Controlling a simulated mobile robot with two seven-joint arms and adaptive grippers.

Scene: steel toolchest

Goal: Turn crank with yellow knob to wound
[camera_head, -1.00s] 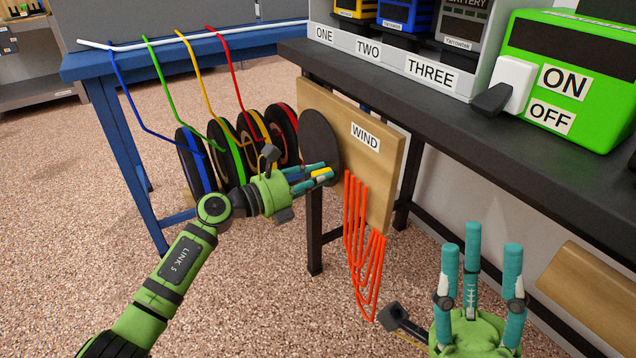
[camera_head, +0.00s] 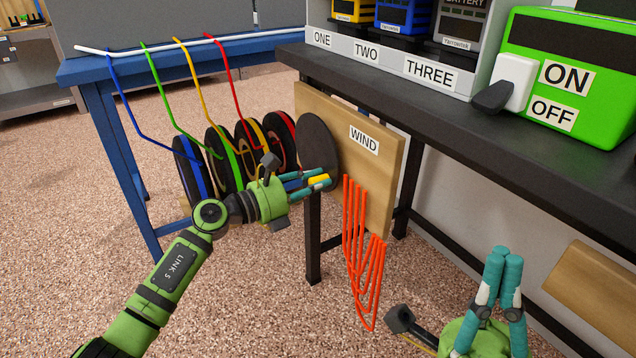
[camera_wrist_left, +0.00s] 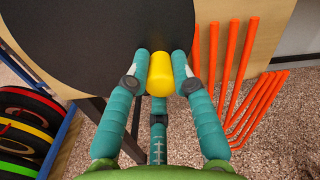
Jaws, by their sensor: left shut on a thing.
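The crank is a black disc (camera_head: 318,140) on a wooden board (camera_head: 378,190) labelled WIND. Its yellow knob (camera_head: 319,182) sticks out at the disc's lower edge. My left gripper (camera_head: 316,180) is shut on the knob. In the left wrist view the yellow knob (camera_wrist_left: 160,76) sits between the teal fingers (camera_wrist_left: 160,84), with the black disc (camera_wrist_left: 90,35) behind it. My right gripper (camera_head: 504,254) is at the lower right, away from the crank, its fingers drawn together and empty.
Orange tubing (camera_head: 362,250) hangs below the board. Several coloured reels (camera_head: 195,170) stand left of the crank under a blue bench (camera_head: 200,45). A dark bench (camera_head: 450,110) above the board carries a green ON/OFF box (camera_head: 570,75).

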